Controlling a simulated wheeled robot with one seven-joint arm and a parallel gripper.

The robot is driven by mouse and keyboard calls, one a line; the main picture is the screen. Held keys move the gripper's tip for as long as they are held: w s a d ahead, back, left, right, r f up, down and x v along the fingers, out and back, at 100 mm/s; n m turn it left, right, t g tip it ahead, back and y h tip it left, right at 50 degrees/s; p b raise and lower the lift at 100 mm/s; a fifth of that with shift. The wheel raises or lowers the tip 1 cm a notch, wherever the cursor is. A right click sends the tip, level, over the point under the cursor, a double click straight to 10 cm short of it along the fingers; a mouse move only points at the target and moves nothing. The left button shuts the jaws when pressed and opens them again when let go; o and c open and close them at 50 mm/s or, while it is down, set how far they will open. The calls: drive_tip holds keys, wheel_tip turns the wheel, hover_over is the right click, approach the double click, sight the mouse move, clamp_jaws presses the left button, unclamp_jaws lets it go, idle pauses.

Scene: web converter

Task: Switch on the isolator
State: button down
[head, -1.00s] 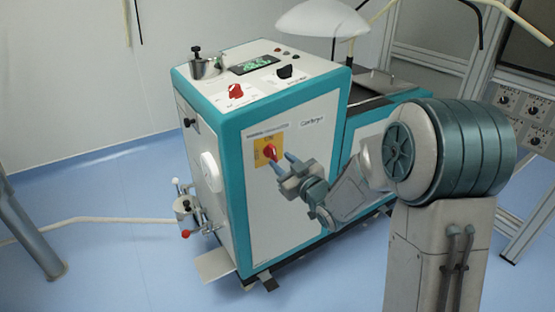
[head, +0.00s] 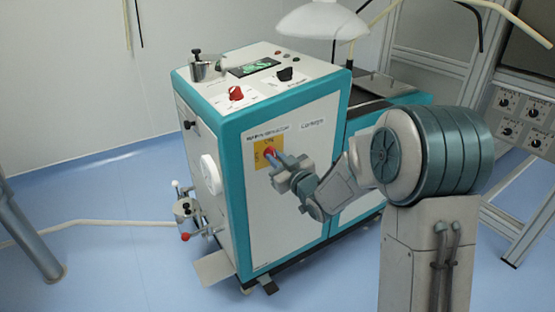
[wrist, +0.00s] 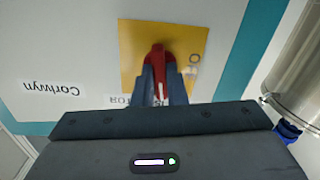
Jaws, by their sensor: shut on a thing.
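The isolator is a red rotary knob on a yellow plate (head: 262,160) on the white front panel of the teal-edged converter (head: 240,115). In the wrist view the red knob (wrist: 158,58) stands out from the yellow plate (wrist: 195,40), and its handle lies between my fingers. My gripper (head: 272,160) reaches the knob from the right in the head view. In the wrist view my gripper (wrist: 163,82) is shut on the knob, one finger on each side. The fingers hide part of the knob and of the plate's lettering.
A white lamp shade (head: 322,22) hangs above.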

drive_tip(key=shift+m, duration=1.2)
drive_tip(key=c, duration=1.5)
unclamp_jaws()
drive_tip(key=shift+o, duration=0.2)
drive_tip(key=p+v, duration=0.2)
drive_tip(key=v, duration=1.1)
drive_tip(key=shift+s+d, duration=0.3)
